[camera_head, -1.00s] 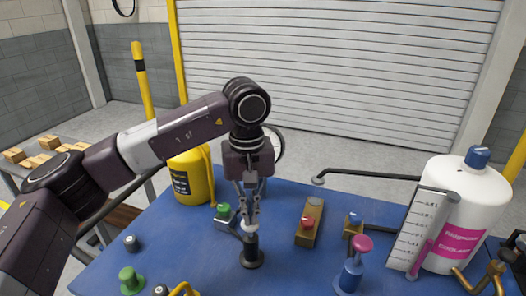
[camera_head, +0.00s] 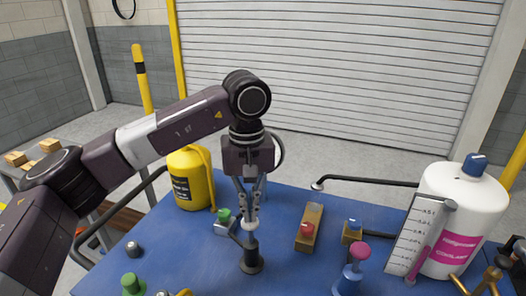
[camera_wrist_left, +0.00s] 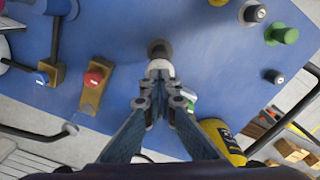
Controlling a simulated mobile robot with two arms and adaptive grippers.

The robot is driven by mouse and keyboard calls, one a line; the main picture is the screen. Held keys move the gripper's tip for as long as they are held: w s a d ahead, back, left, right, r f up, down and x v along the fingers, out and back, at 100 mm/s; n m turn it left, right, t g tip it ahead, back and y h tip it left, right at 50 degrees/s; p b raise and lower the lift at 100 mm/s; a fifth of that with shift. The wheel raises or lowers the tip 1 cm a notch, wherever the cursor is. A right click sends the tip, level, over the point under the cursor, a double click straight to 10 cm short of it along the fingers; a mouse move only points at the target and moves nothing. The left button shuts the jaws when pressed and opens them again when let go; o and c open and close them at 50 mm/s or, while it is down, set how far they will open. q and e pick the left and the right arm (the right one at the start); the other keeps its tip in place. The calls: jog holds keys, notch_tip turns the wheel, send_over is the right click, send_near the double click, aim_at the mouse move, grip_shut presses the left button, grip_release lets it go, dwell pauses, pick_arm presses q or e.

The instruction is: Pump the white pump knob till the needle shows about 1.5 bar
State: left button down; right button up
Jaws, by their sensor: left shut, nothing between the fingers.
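The white pump knob (camera_head: 248,228) sits on top of a short black pump body (camera_head: 251,256) standing on the blue table. My left gripper (camera_head: 250,219) points down from above, shut and empty, with its fingertips at the knob. In the left wrist view, the white knob (camera_wrist_left: 160,68) shows just beyond the shut fingertips (camera_wrist_left: 155,92); contact cannot be told for sure. A round gauge (camera_head: 280,149) stands behind my gripper, which hides most of it. Its needle cannot be read. My right gripper is not in view.
A green button (camera_head: 224,215) and a yellow bottle (camera_head: 187,180) stand close left of the pump. A red button on a wooden block (camera_head: 311,224) and a pink-topped blue plunger (camera_head: 353,268) stand right. A white coolant bottle (camera_head: 462,205) stands far right.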

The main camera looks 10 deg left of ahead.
aim_at(250, 225)
pick_arm(q)
notch_tip(250, 225, down, 5)
jog(key=b, duration=0.3)
jog(key=shift+b, duration=0.4)
jog(key=shift+r+p, duration=1.65)
jog(key=shift+r, duration=0.9)
notch_tip(250, 225, down, 5)
jog(key=b, duration=0.3)
jog(key=shift+r+b, duration=0.1)
jog(key=shift+b, duration=0.2)
jog(key=shift+r+p, duration=1.55)
jog(key=shift+r, duration=0.85)
jog(key=shift+r+p, duration=2)
jog(key=shift+r, duration=1)
